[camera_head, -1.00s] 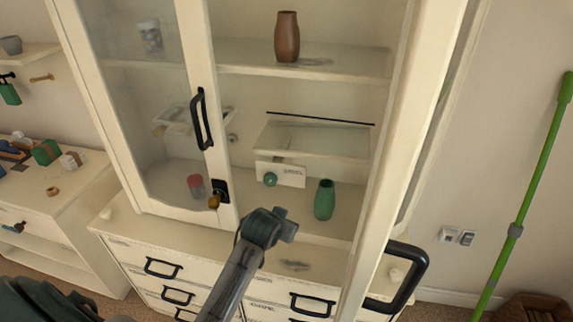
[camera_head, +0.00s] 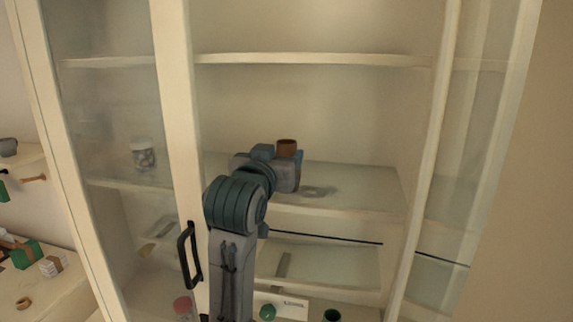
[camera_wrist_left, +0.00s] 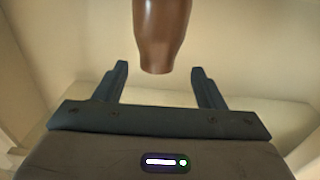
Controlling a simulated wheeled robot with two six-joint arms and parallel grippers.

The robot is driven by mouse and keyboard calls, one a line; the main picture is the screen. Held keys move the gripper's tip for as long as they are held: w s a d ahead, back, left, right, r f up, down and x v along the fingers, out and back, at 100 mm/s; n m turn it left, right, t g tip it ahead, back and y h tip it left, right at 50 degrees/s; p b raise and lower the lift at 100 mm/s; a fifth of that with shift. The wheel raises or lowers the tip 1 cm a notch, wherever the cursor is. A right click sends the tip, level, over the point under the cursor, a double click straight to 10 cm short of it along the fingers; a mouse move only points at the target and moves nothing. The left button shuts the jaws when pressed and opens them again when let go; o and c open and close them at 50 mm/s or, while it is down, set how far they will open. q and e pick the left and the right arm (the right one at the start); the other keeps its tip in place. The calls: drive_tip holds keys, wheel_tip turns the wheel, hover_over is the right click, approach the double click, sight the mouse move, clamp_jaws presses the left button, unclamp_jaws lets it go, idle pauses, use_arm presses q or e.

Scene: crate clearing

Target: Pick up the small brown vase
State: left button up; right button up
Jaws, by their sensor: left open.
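The small brown vase (camera_head: 287,146) stands on the cabinet's middle shelf. In the head view only its top shows above my left gripper (camera_head: 278,168), which hides the rest. In the left wrist view the vase (camera_wrist_left: 160,35) shows at the top, in line with the gap between the two fingers. My left gripper (camera_wrist_left: 161,74) is open, with bare space on both sides of the vase. I cannot tell how far the vase reaches in between the fingers. My right gripper is not in view.
The cabinet shelf (camera_head: 365,190) is clear to the right of the vase. A glass door with a black handle (camera_head: 188,255) stands on the left, with a jar (camera_head: 143,155) behind it.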

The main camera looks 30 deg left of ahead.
sight(289, 146)
use_arm(q)
drive_tip(key=shift+d+x, duration=0.2)
drive_tip(key=shift+x, duration=0.85)
drive_tip(key=shift+w+a+p, duration=0.15)
drive_tip(key=shift+w+p, duration=0.2)
drive_tip(key=shift+p, duration=0.05)
drive_tip(key=p+x, duration=0.3)
drive_tip(key=x, duration=0.1)
drive_tip(key=shift+r, duration=0.1)
drive_tip(key=shift+w, duration=0.45)
drive_tip(key=shift+a+f, duration=0.1)
drive_tip(key=shift+f, duration=0.1)
drive_tip(key=c, duration=1.4)
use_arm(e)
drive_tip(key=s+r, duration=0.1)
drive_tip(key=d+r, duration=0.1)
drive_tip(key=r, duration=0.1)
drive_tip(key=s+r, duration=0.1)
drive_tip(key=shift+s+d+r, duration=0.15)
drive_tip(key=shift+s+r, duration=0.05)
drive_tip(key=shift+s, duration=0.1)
